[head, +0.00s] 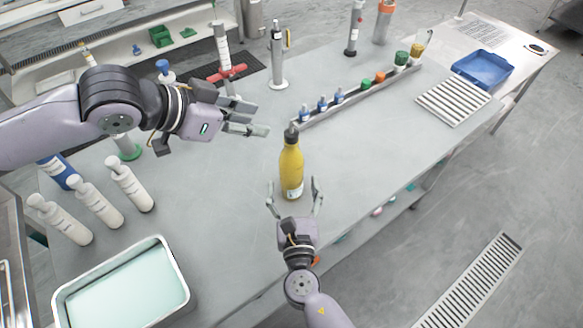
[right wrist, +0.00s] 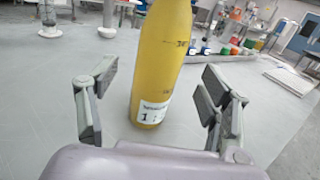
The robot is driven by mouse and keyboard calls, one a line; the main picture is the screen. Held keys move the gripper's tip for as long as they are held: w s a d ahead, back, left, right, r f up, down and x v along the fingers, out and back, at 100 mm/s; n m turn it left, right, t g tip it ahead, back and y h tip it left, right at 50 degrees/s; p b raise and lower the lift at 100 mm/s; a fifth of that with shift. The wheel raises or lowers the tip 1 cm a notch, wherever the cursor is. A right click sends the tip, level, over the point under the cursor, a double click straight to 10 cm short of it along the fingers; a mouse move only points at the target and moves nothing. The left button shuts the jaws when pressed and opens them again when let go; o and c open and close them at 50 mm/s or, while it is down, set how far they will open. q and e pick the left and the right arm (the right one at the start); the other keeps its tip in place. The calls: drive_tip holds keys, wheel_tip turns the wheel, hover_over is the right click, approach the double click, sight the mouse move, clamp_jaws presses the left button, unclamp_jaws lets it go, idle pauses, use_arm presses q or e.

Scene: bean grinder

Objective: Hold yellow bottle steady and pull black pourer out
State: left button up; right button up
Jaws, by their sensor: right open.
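The yellow bottle (head: 291,172) stands upright on the grey table, with a white label near its base. The black pourer (head: 291,135) sits in its neck at the top. My right gripper (head: 295,188) is open, with its fingers on either side of the bottle's lower part and gaps on both sides. In the right wrist view the bottle (right wrist: 160,70) stands ahead between the open fingers (right wrist: 160,95); its top is cut off there. My left gripper (head: 262,130) is to the left of the pourer at about its height in the picture, its fingers spread apart and empty.
A rack (head: 355,100) with several small coloured bottles lies behind the yellow bottle. White bottles (head: 130,184) and a metal tray (head: 70,300) are at the left. A blue tray (head: 482,69) and a ribbed plate (head: 452,102) are at the right. The table right of the bottle is clear.

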sight(292, 178)
drive_tip(key=w, duration=0.6)
drive_tip(key=shift+w+a, duration=0.1)
drive_tip(key=shift+a, duration=0.1)
drive_tip(key=shift+c, duration=0.4)
